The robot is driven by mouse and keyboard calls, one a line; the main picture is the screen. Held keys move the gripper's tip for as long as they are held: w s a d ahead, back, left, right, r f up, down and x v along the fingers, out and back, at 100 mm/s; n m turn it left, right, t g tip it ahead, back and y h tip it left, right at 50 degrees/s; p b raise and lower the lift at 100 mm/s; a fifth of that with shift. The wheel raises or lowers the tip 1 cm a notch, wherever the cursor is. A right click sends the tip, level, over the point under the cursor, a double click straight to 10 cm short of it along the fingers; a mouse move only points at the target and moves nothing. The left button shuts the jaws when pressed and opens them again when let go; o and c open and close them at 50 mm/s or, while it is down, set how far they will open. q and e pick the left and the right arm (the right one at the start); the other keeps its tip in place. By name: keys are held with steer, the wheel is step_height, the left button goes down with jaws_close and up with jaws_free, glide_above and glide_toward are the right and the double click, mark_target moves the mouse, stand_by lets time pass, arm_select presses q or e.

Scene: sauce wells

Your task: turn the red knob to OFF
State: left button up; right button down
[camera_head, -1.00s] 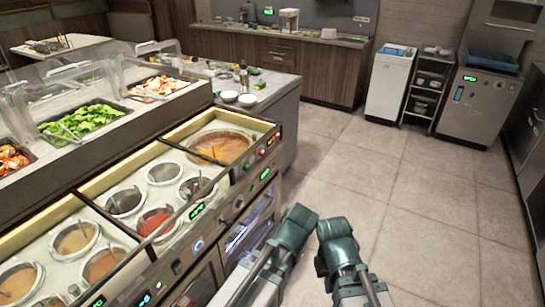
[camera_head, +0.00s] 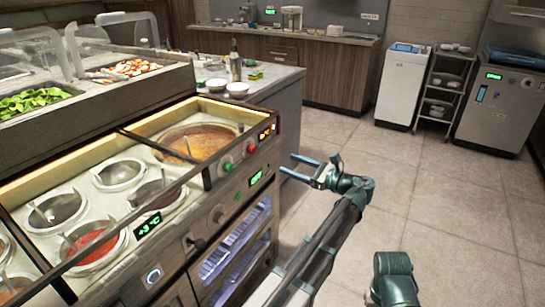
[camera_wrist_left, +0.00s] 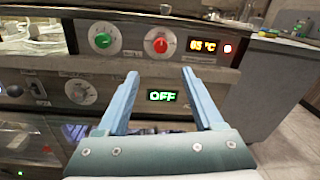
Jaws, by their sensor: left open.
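The red knob (camera_head: 251,149) is on the front panel of the sauce-well counter, near its right end. In the left wrist view the red knob (camera_wrist_left: 157,43) sits on a pale plate, between the green knob (camera_wrist_left: 103,40) and an orange display (camera_wrist_left: 203,46) that appears to read 85 °C. Its pointer setting is too small to read surely. My left gripper (camera_head: 288,163) is open and empty in front of the panel, to the right of the knob. In the wrist view the knob shows beyond and between the two blue fingertips (camera_wrist_left: 160,73), apart from them. My right gripper is out of view.
A green display reading OFF (camera_wrist_left: 162,96) is below the red knob, with a silver knob (camera_wrist_left: 80,92) to its left. Sauce wells (camera_head: 198,140) lie behind the panel. The floor (camera_head: 450,200) at right is clear.

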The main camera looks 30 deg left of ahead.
mark_target(254, 150)
arm_select(q)
steer(key=a, duration=0.4)
steer(key=w+a, duration=0.1)
steer(key=a, duration=0.8)
steer(key=shift+w+a+r, duration=0.1)
steer(key=shift+w+a, duration=0.2)
steer(key=shift+w, duration=0.1)
jaws_close()
